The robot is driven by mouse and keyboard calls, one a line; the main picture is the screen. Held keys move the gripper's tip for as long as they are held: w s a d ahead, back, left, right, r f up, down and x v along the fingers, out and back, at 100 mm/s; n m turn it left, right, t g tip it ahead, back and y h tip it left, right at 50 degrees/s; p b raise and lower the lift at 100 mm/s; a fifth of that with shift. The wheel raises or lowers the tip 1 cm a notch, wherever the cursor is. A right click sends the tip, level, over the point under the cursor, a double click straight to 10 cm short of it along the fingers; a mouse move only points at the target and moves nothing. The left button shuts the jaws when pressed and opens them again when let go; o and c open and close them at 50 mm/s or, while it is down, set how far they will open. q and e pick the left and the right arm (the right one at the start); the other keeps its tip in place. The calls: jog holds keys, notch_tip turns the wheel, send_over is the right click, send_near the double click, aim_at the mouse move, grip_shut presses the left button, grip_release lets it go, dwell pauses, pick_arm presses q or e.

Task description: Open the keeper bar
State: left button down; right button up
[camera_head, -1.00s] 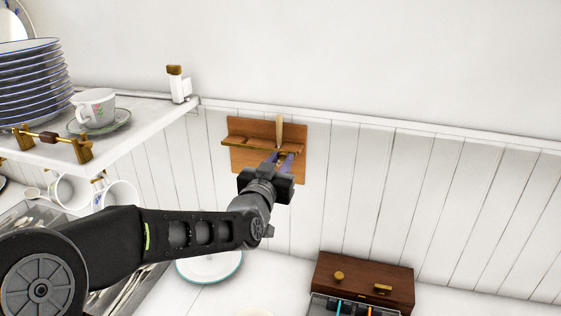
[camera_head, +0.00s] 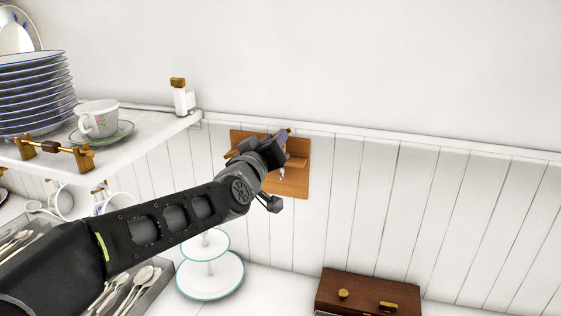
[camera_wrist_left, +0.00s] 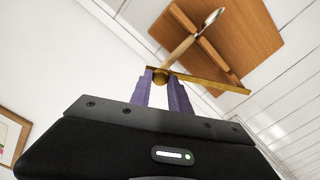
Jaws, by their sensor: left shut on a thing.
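The keeper bar is a thin brass bar (camera_wrist_left: 215,84) with a round knob at one end, in front of a wooden wall rack (camera_wrist_left: 245,35). My left gripper (camera_wrist_left: 161,78) has its purple fingers shut on the knob end. In the head view my left gripper (camera_head: 279,138) is in front of the upper part of the rack (camera_head: 297,178) and hides most of the bar. A wooden-handled utensil (camera_wrist_left: 181,50) with a metal end sits in the rack behind the bar. My right gripper is not in view.
A white shelf (camera_head: 150,128) at left holds stacked plates (camera_head: 35,95) and a cup (camera_head: 98,118). Below are a tiered stand (camera_head: 210,276), a cutlery tray (camera_head: 160,277) and a dark wooden box (camera_head: 368,292). The panelled wall right of the rack is clear.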

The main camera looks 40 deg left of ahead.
pick_arm(q)
jog(key=s+a+r+n+b, duration=0.4)
jog(key=a+r+n, duration=0.4)
jog(key=a+n, duration=0.3)
jog(key=shift+s+a+r, duration=0.25)
jog(key=shift+s+a, duration=0.05)
jog(key=shift+a, duration=0.65)
jog(key=c, duration=1.2)
grip_release()
jog(key=shift+c, duration=0.2)
